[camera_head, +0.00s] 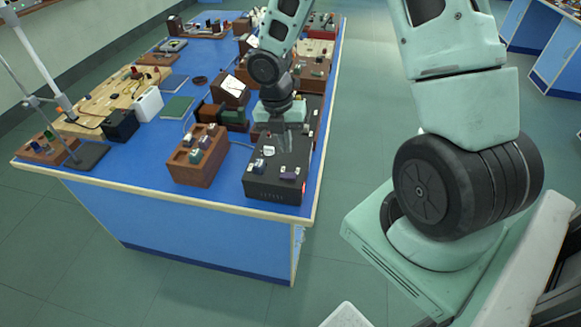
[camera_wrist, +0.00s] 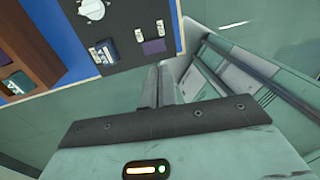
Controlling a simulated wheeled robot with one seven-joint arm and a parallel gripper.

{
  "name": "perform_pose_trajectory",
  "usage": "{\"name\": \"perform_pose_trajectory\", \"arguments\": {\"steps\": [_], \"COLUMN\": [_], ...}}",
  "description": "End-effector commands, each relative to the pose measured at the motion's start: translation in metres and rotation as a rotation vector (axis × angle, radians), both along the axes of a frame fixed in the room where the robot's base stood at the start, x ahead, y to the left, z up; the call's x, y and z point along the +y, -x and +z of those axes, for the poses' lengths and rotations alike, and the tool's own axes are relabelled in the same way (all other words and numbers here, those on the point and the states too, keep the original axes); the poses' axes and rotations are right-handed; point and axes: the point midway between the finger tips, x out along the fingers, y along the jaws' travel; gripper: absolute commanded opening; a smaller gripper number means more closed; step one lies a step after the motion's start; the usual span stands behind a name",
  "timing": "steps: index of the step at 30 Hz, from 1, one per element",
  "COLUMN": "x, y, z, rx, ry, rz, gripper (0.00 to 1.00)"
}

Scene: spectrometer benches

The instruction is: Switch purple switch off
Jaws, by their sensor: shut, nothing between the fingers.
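The purple switch (camera_wrist: 153,46) sits on top of a black box (camera_wrist: 125,18), near the box's edge in the wrist view. It has a white part beside it. A blue-grey switch (camera_wrist: 104,51) and a white dial (camera_wrist: 93,9) are on the same face. My gripper (camera_head: 279,134) is over the back part of the box, pointing down. In the wrist view its fingers (camera_wrist: 161,76) are together and empty, close to the purple switch; contact cannot be told.
A wooden box (camera_head: 195,172) with several small switches stands just left of the black box. More wooden and dark apparatus crowds the blue table (camera_head: 150,172) behind. The table's right edge is close to the black box, with open floor (camera_head: 335,180) beyond it.

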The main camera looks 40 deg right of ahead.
Motion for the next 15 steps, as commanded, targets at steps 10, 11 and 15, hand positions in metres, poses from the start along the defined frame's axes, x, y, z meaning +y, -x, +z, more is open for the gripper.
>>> {"name": "perform_pose_trajectory", "arguments": {"steps": [10, 11, 15], "x": [-0.005, -0.006, -0.007], "y": [0.008, 0.009, 0.009], "z": [-0.067, -0.071, -0.084], "rx": [0.004, 0.003, 0.001], "ry": [0.0, 0.001, 0.0], "rz": [0.003, 0.003, 0.001], "gripper": [0.0, 0.0, 0.0]}}
